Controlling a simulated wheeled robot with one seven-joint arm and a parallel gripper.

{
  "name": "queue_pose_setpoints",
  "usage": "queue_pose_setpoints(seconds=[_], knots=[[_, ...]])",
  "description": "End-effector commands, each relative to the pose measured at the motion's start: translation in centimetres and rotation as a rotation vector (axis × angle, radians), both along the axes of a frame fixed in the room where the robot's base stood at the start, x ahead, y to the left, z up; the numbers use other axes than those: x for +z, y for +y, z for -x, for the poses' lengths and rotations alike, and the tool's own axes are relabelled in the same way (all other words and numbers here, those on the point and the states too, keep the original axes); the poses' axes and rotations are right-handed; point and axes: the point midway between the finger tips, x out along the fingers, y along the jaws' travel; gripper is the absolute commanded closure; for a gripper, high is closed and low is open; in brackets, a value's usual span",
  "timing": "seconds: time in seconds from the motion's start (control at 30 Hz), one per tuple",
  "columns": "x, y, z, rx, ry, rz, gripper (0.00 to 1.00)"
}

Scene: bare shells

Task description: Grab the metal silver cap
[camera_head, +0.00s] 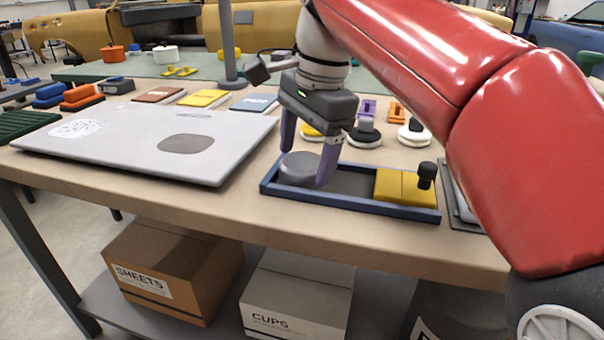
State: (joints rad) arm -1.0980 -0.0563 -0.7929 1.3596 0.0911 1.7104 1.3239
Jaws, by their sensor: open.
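A grey, round, metal-looking cap (299,168) sits at the left end of a blue-edged tray (350,204) on the workbench. My gripper (304,168) points down over that end of the tray, with its two purple-grey fingers apart. One finger is at the left of the cap and the other at its right, in front of part of it. The fingers look open around the cap; whether either touches it I cannot tell.
Yellow blocks (402,187) and a black knob (427,174) are at the tray's right end. A large light-grey panel (130,150) lies to the left. Round pads (414,134) stand behind the tray. Boxes (298,297) sit on the lower shelf.

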Motion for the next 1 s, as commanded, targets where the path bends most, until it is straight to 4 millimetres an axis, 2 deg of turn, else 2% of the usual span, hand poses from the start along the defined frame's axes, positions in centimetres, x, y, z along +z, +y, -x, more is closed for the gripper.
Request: queue_pose_setpoints(seconds=[0.1, 0.33, 0.6, 0.63, 0.87, 1.0], knots=[[-1.0, 0.2, -0.1, 0.001, 0.0, -0.001, 0.25], [-1.1, 0.2, -0.1, 0.0, 0.0, 0.0, 0.25], [-1.1, 0.2, -0.1, 0.001, 0.0, 0.0, 0.59], [-1.1, 0.2, -0.1, 0.001, -0.001, 0.0, 0.6], [-0.9, 0.2, -0.1, 0.001, -0.001, 0.0, 0.6], [-0.1, 0.2, -0.1, 0.0, -0.001, 0.0, 0.6]])
